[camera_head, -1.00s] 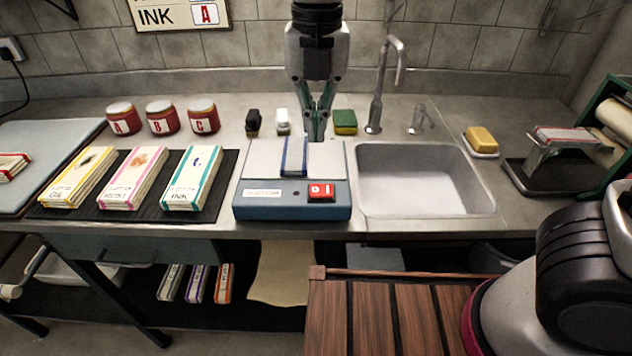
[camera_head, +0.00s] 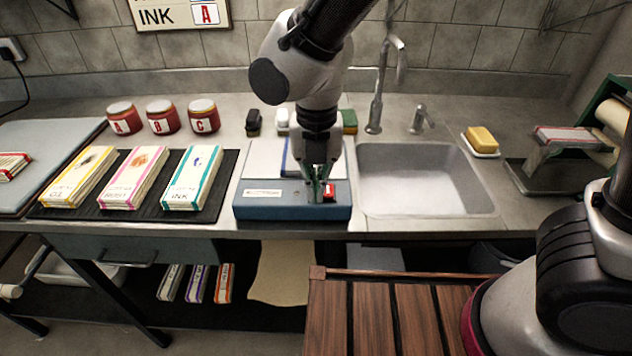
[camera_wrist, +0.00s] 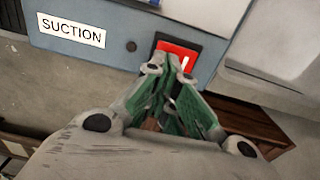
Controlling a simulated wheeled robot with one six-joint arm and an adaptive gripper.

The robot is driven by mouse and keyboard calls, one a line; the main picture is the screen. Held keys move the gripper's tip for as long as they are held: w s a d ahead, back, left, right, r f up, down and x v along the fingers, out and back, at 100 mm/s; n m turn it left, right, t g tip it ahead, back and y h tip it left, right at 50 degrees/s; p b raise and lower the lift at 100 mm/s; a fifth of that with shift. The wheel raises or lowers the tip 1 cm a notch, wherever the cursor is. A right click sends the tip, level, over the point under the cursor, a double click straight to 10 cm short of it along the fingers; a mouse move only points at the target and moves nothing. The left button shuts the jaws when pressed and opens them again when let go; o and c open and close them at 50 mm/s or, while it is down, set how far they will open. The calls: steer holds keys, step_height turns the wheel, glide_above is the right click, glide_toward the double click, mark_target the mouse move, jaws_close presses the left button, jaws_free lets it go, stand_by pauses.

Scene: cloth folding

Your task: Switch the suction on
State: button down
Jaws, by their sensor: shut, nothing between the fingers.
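My gripper (camera_head: 321,198) is shut and empty, pointing down at the switch. In the wrist view its fingertips (camera_wrist: 165,64) overlap the lower part of the red switch. A white mark shows on the switch's right side. I cannot tell whether the tips touch or press it. A blue-edged item (camera_head: 290,155) lies on the top plate, partly hidden by my gripper.
The sink (camera_head: 425,180) lies just right of the unit, with a tap (camera_head: 376,105) behind it. Red jars (camera_head: 162,118) stand behind the mat. A wooden slatted surface (camera_head: 375,310) is in front.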

steer(key=shift+f, duration=0.1)
steer(key=shift+a+f+h, duration=0.1)
steer(key=shift+f+h, duration=0.1)
steer(key=shift+h, duration=0.1)
steer(key=shift+d+r, duration=0.3)
steer(key=shift+d, duration=0.5)
